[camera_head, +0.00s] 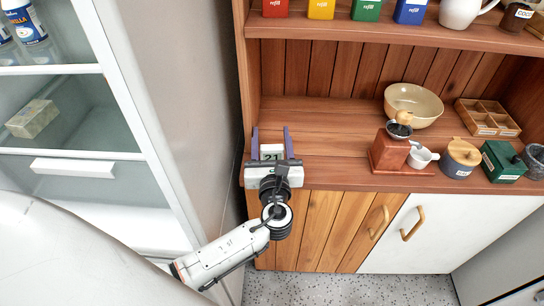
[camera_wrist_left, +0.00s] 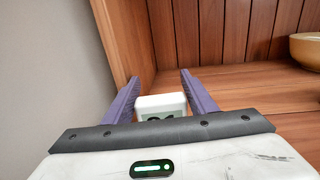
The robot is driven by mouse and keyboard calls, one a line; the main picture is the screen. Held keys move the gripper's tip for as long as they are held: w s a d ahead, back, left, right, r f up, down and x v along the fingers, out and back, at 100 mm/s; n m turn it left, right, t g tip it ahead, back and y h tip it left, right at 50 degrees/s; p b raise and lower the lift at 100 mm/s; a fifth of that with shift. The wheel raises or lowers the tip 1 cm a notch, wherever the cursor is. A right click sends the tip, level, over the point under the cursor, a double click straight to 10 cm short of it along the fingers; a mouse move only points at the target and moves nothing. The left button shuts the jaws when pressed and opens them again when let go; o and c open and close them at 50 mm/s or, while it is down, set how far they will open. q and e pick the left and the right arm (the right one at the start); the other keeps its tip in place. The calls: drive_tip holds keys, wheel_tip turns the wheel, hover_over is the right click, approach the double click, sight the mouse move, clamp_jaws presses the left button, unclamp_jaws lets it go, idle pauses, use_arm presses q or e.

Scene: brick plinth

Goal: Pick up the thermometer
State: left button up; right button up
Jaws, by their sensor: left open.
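The thermometer (camera_head: 271,152) is a small white block with a dark digital readout, standing on the wooden counter near its left front corner. In the left wrist view the thermometer (camera_wrist_left: 161,104) sits between the two purple fingers, its lower part hidden by my gripper body. My left gripper (camera_head: 271,137) is open, with one finger on each side of the thermometer. In the left wrist view the left gripper (camera_wrist_left: 170,82) shows a gap beside the thermometer, clearer on the right. My right gripper is not in view.
The cabinet's side wall (camera_wrist_left: 122,38) rises close on the left. A beige bowl (camera_head: 414,104), coffee grinder (camera_head: 390,150), wooden divided box (camera_head: 487,118) and green box (camera_head: 502,161) stand to the right. A shelf (camera_head: 400,32) with coloured tins hangs above. The counter's middle is clear.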

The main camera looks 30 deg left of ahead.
use_arm(q)
drive_tip(key=c, duration=0.7)
drive_tip(key=shift+w, duration=0.1)
